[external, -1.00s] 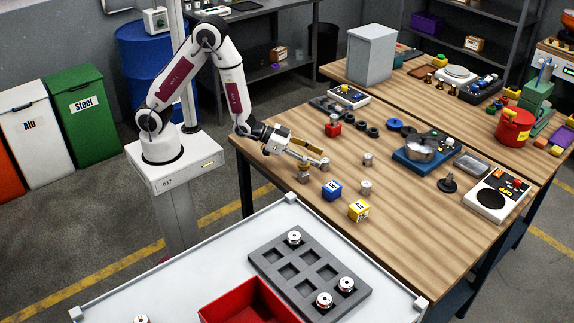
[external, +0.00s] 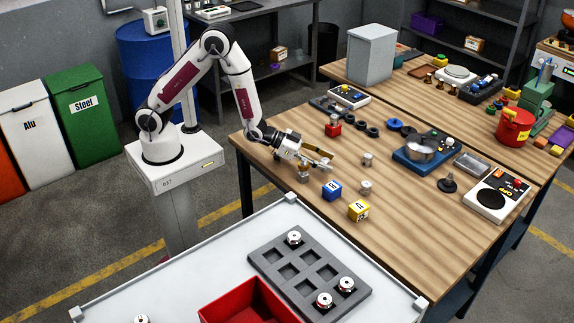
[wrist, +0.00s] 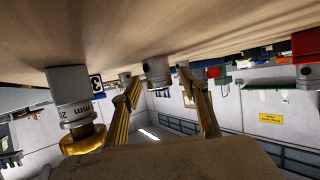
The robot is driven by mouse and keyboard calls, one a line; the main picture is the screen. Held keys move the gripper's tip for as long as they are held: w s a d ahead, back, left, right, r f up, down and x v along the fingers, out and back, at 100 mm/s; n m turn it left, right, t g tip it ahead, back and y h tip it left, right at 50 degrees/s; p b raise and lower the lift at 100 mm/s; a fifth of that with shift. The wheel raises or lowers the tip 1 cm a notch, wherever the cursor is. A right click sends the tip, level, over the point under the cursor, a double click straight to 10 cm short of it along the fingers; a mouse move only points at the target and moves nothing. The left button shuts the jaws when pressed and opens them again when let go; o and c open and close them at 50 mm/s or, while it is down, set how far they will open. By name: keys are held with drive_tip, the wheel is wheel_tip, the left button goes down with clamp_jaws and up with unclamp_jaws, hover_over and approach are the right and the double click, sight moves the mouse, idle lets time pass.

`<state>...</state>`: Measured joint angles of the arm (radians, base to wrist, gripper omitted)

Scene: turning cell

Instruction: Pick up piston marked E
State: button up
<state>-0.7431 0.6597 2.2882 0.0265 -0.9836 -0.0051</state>
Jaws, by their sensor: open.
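Several small metal pistons stand on the wooden table. In the external view one piston (external: 303,177) is just below my gripper (external: 326,159), a second (external: 365,187) is by the blue cube, and a third (external: 367,159) is further right. My gripper is low over the table, its gold fingers apart and empty. In the wrist view, which appears upside down, a grey and brass piston (wrist: 72,100) is close on the left, outside the fingers. Another piston (wrist: 157,72) shows beyond the gap of the gripper (wrist: 162,78), apart from it. I cannot read a letter E.
A blue cube (external: 332,191) and a yellow cube (external: 358,211) stand on the near side of the table. A red block (external: 333,128) and black rings (external: 372,132) lie behind. A grey tray (external: 268,273) with pistons and a red bin (external: 240,303) are in front.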

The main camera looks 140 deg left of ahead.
sight(325, 160)
clamp_jaws()
drive_tip(key=shift+r, duration=0.15)
drive_tip(key=shift+r, duration=4.85)
